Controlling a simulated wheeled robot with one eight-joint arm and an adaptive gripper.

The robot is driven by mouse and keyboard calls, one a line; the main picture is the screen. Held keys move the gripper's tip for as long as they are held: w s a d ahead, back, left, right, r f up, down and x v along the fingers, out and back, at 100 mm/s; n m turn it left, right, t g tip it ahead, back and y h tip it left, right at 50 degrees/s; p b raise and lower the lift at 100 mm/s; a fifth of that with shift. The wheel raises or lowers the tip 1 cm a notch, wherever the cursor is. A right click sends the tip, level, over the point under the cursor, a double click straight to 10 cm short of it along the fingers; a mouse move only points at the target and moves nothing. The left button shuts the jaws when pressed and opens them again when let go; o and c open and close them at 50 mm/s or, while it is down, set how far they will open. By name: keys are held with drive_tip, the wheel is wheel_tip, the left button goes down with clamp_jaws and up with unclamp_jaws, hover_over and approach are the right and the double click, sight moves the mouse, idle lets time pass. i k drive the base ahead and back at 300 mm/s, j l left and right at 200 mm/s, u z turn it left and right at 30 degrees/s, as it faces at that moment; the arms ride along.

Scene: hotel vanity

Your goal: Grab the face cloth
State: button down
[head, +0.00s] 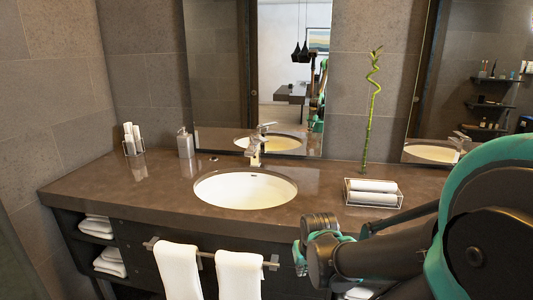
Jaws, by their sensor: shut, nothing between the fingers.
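Several white cloths show, and I cannot tell which is the face cloth. Two rolled white cloths (371,192) lie in a wire basket (347,197) on the right of the counter. Small rolled white cloths (132,135) stand upright in a holder at the back left. Two white towels (178,268) hang side by side on a bar at the counter's front. My arm reaches in from the right, and its wrist joints are in front of the counter's edge, to the right of the hanging towels. My gripper's fingers do not show.
The brown counter (120,189) holds a white basin (245,189), a faucet (255,148), a soap dispenser (185,142) and a tall bamboo stalk (369,115). Folded towels (97,226) sit on shelves below left. Mirrors (223,75) stand behind. The counter's left part is mostly clear.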

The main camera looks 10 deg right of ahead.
sight(352, 184)
drive_tip(key=z, duration=0.95)
